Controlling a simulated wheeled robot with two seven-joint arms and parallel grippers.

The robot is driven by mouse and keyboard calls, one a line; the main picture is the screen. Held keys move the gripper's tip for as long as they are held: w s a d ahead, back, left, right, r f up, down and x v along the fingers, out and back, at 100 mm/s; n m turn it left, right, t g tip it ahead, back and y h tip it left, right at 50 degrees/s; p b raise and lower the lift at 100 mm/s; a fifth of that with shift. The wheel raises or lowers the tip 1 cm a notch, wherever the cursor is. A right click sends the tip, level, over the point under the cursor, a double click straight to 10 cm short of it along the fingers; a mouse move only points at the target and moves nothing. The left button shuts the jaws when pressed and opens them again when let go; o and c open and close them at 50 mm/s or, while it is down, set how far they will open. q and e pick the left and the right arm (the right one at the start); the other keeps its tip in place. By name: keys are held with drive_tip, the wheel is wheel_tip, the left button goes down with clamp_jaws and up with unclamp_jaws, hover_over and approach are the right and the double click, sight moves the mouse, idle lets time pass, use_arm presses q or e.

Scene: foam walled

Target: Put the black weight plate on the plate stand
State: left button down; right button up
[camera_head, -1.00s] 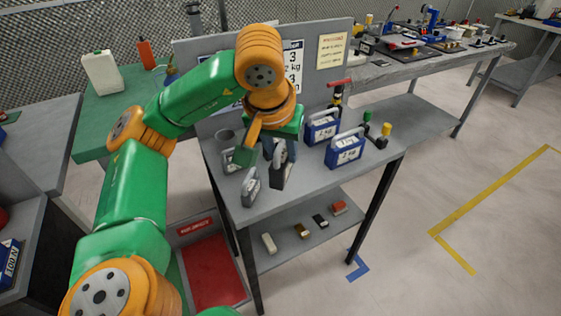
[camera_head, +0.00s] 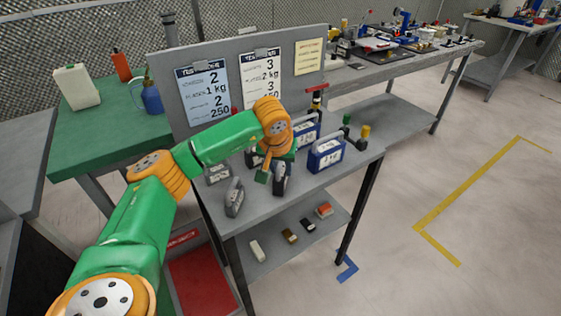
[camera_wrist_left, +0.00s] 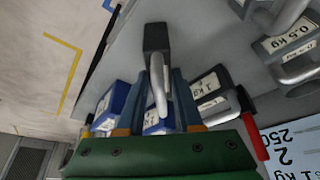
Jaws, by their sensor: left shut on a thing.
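My left gripper (camera_head: 272,167) is low over the front of the grey table. In the left wrist view its fingers (camera_wrist_left: 160,82) are closed around the grey handle of a dark, narrow weight (camera_wrist_left: 155,38). In the head view the dark weight (camera_head: 280,180) hangs or stands just below the fingers; I cannot tell whether it touches the tabletop. No round black plate shows clearly. A plate stand is not clearly identifiable; short posts with green (camera_head: 347,118) and yellow (camera_head: 365,130) tops stand at the table's right end. My right gripper is not in view.
Grey handled weights (camera_head: 235,198) stand left of the gripper, blue handled weights (camera_head: 326,153) to the right. A signboard (camera_head: 225,85) rises behind. A red-handled post (camera_head: 316,95) stands at the back. Small blocks lie on the lower shelf (camera_head: 275,262); a red bin (camera_head: 203,285) is below left.

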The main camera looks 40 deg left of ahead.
use_arm(q)
drive_tip(key=c, duration=0.6)
unclamp_jaws()
drive_tip(key=shift+d, duration=0.1)
drive_tip(key=shift+o, duration=0.2)
drive_tip(key=shift+s+r, duration=0.1)
